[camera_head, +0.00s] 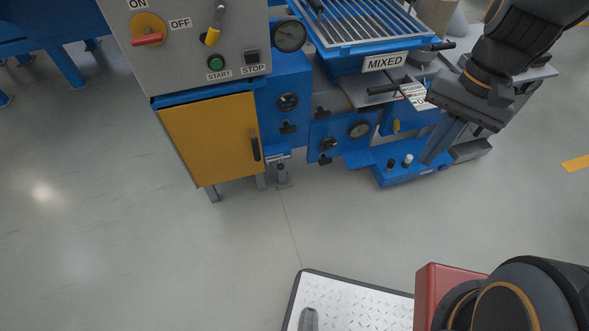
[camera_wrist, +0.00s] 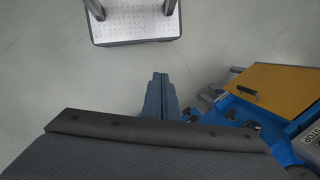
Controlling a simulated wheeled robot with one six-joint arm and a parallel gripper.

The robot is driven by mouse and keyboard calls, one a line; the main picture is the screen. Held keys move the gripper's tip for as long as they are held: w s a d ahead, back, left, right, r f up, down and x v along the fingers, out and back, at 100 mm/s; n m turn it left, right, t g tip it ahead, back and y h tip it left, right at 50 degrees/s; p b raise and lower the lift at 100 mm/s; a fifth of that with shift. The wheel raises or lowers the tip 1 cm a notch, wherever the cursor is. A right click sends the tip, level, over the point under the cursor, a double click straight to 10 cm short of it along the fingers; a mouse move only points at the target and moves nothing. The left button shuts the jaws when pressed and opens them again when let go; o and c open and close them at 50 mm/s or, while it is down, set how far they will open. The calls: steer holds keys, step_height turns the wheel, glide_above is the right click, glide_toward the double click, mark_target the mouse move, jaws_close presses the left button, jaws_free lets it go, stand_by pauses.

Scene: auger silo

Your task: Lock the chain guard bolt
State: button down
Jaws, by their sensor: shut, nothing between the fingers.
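My gripper (camera_head: 430,158) is shut and empty, well to the right of the panel, in front of the blue machine. Its closed fingers also show in the wrist view (camera_wrist: 160,76). They appear apart from everything.
The blue machine base (camera_head: 410,174) with small knobs lies close to my gripper. A black-handled lever (camera_head: 385,89) and the MIXED tray (camera_head: 360,55) are above. A START/STOP panel (camera_head: 190,40) is over the yellow panel.

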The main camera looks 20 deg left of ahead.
steer(key=w+a+f+m+g+y+b, duration=0.1)
steer(key=w+a+f+m+y+b, duration=0.2)
steer(key=w+a+f+b, duration=0.4)
steer(key=w+a+f+m+g+y+b, duration=0.1)
steer(key=w+a+f+m+y+b, duration=0.3)
steer(key=f, duration=1.8)
steer(key=w+a+f+m+g+y+b, duration=0.1)
steer(key=w+a+f+m+y+b, duration=0.3)
steer(key=w+a+f+b, duration=0.5)
steer(key=w+f+y+b, duration=0.2)
steer(key=w+f+b, duration=0.3)
steer(key=b, duration=0.3)
steer(key=shift+w+a+f+b, duration=0.15)
steer(key=shift+w+a+b, duration=0.2)
steer(key=shift+w, duration=0.25)
steer(key=shift+a, duration=0.1)
steer(key=b, duration=0.5)
glide_toward(280, 164)
steer(key=s+a+f, duration=0.2)
steer(key=a+f, duration=0.1)
steer(key=a, duration=0.1)
steer(key=shift+w+a+r, duration=0.1)
steer(key=shift+r, duration=0.05)
